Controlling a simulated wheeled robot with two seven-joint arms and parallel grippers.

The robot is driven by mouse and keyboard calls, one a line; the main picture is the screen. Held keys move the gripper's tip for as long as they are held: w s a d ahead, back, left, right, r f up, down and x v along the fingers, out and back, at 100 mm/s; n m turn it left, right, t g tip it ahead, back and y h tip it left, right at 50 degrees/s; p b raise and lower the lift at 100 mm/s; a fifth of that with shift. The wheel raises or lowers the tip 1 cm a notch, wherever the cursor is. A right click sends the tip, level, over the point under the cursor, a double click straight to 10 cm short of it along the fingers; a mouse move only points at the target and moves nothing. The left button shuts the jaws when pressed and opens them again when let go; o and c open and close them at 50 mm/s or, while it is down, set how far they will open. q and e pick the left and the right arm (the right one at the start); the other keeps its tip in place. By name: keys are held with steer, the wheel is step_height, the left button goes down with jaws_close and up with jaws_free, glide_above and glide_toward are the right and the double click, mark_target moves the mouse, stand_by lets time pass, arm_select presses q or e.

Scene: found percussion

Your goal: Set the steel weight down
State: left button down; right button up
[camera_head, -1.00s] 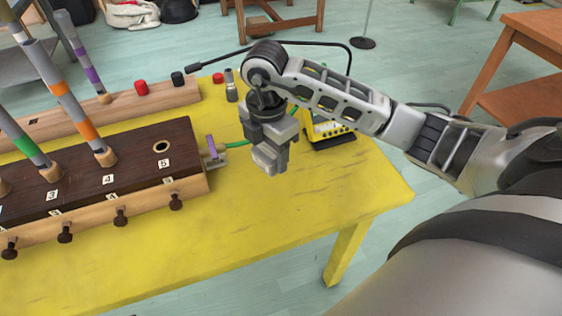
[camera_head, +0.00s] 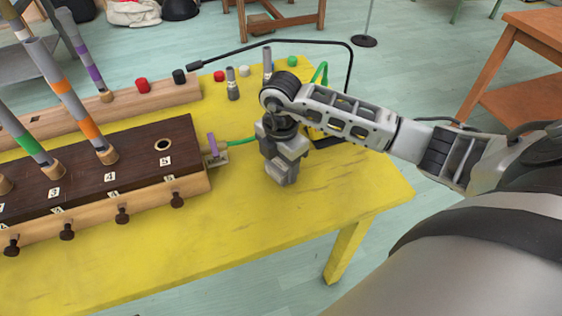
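My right gripper (camera_head: 282,172) points down over the yellow table (camera_head: 270,225), to the right of the dark-topped wooden pipe stand. Its grey fingers are close together, low over or at the table top. I cannot make out a separate steel weight between them; any held piece blends with the grey fingers or is hidden by them. I cannot tell whether anything touches the table. My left gripper is not in view.
The pipe stand (camera_head: 120,158) holds striped tubes; its hole 5 (camera_head: 163,145) is empty. A purple clip (camera_head: 212,144) with a green cord sits at its right end. Small grey cylinders (camera_head: 232,85) stand behind. The front right tabletop is clear.

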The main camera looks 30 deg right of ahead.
mark_target(281, 162)
steer(key=o, duration=0.4)
steer(key=shift+c, duration=0.2)
steer(key=shift+r, duration=0.25)
step_height(281, 162, up, 12)
steer(key=shift+f, duration=0.1)
